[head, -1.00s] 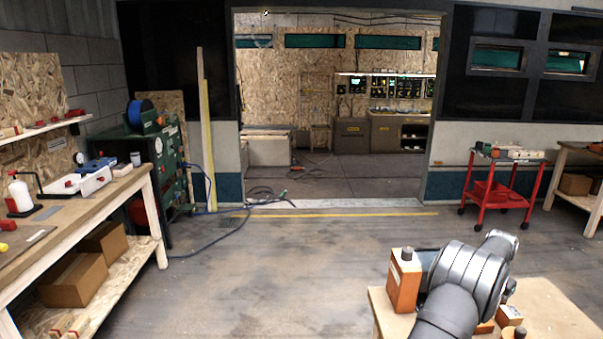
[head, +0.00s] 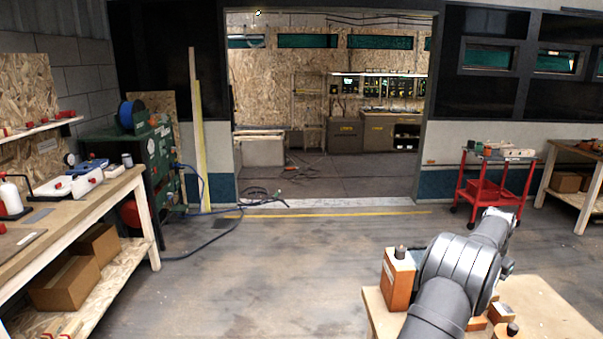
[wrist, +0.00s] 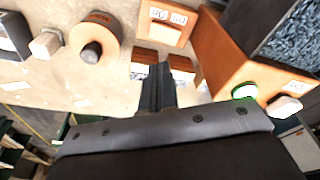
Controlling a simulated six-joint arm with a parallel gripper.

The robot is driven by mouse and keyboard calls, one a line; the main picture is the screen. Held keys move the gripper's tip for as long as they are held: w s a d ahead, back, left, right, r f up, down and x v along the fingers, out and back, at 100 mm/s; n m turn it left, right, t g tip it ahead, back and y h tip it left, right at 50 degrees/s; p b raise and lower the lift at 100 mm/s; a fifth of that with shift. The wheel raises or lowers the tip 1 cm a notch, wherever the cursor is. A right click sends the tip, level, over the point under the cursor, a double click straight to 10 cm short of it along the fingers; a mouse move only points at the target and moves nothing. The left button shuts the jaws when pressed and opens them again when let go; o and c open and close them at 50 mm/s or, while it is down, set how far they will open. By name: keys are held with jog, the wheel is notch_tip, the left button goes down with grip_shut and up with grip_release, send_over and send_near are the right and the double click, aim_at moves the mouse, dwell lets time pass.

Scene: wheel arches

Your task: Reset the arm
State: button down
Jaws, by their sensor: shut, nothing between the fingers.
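My gripper (wrist: 157,88) shows in the wrist view as dark fingers pressed together with nothing between them. It is over a light wooden worktop (wrist: 105,72). Just beyond the fingertips are small orange-brown blocks (wrist: 146,57). In the head view my grey arm rises at the lower right, and the fingers cannot be made out there.
In the wrist view, a round wooden piece with a dark knob (wrist: 92,53) and a pale block (wrist: 46,44) lie left. An orange box (wrist: 222,55) stands close right; an orange panel (wrist: 167,20) is above. In the head view, open floor (head: 260,265) lies left of the worktop.

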jog(key=s+a+m+t+y, duration=0.1)
jog(key=a+m+t, duration=0.3)
jog(key=m, duration=0.5)
jog(key=a+y, duration=0.1)
jog(key=a, duration=0.1)
jog(key=shift+s+a+f+y, duration=0.15)
jog(key=shift+s+a+y, duration=0.15)
jog(key=shift+a, duration=0.1)
jog(key=w+d+n+g+h, duration=0.2)
jog(key=d+n+g+h, duration=0.15)
jog(key=d+n, duration=0.45)
jog(key=shift+n+g+y, duration=0.25)
jog(key=shift+n+y, duration=0.2)
jog(key=shift+n, duration=0.05)
jog(key=f, duration=0.5)
jog(key=a+f, duration=0.1)
jog(key=f, duration=0.2)
jog(key=shift+s+a, duration=0.1)
jog(key=shift+s, duration=0.1)
jog(key=shift+r, duration=0.15)
